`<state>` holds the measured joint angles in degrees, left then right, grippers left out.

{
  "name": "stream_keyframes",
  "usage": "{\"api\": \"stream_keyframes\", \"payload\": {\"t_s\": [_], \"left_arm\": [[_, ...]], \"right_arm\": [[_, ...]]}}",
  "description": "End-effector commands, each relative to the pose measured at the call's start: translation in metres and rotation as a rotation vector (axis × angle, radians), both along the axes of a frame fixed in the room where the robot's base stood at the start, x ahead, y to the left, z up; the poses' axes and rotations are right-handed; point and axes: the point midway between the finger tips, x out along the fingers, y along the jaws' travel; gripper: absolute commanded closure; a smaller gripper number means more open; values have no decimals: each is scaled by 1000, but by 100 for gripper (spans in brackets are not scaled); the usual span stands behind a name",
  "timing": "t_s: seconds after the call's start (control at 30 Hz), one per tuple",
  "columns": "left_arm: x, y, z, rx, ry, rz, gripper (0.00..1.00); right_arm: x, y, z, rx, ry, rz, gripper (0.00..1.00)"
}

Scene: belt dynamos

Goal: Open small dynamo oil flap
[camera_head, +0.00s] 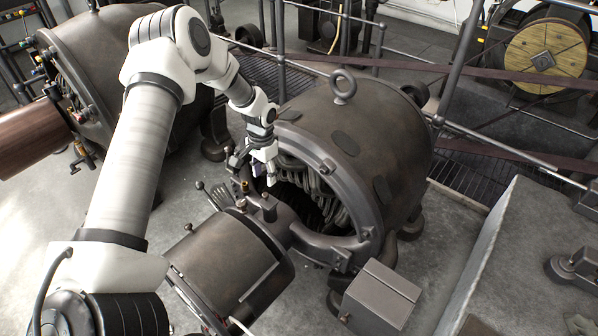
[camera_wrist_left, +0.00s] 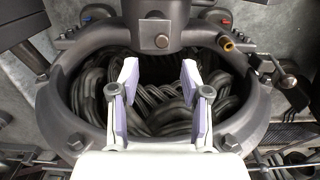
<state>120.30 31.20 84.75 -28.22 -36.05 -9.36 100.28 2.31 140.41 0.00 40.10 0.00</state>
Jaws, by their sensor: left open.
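The dark metal dynamo (camera_head: 395,135) stands in the middle of the head view, with a lifting ring on top and an open round end showing dark coils. It also shows in the left wrist view as an oval rim (camera_wrist_left: 70,125) around the coils. A bearing housing (camera_head: 285,225) with small upright fittings sits at this end; in the wrist view a bolted block (camera_wrist_left: 155,32) is at the top. I cannot tell which part is the oil flap. My left gripper (camera_head: 262,172) is open and empty at the opening, fingers (camera_wrist_left: 160,72) apart over the coils. My right gripper is not in view.
A drum-shaped housing (camera_head: 222,262) lies in front of the dynamo. A grey metal box (camera_head: 380,297) is at the lower right. Another large machine (camera_head: 100,60) stands at the back left. Railings and a belt run behind. A brass fitting (camera_wrist_left: 227,44) sits beside the block.

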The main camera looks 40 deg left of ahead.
Motion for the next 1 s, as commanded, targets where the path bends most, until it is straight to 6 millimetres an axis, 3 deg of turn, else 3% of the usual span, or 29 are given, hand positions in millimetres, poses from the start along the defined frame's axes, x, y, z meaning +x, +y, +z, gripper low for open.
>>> {"api": "stream_keyframes", "payload": {"t_s": [0.03,0.17,0.53,0.83,0.87,0.97,1.0], "left_arm": [[1,2,-3,-8,-12,11,53],[4,2,-5,-9,-22,11,53],[3,2,-70,-8,-20,9,53],[3,1,-75,-9,-22,10,53],[3,1,-75,-9,-21,10,60],[3,1,-75,-9,-21,10,96],[3,1,-75,-9,-21,10,100]], "right_arm": [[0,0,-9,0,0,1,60],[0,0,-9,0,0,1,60],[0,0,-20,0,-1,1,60],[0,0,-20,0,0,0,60],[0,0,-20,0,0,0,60],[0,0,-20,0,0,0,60],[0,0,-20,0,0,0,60]]}}
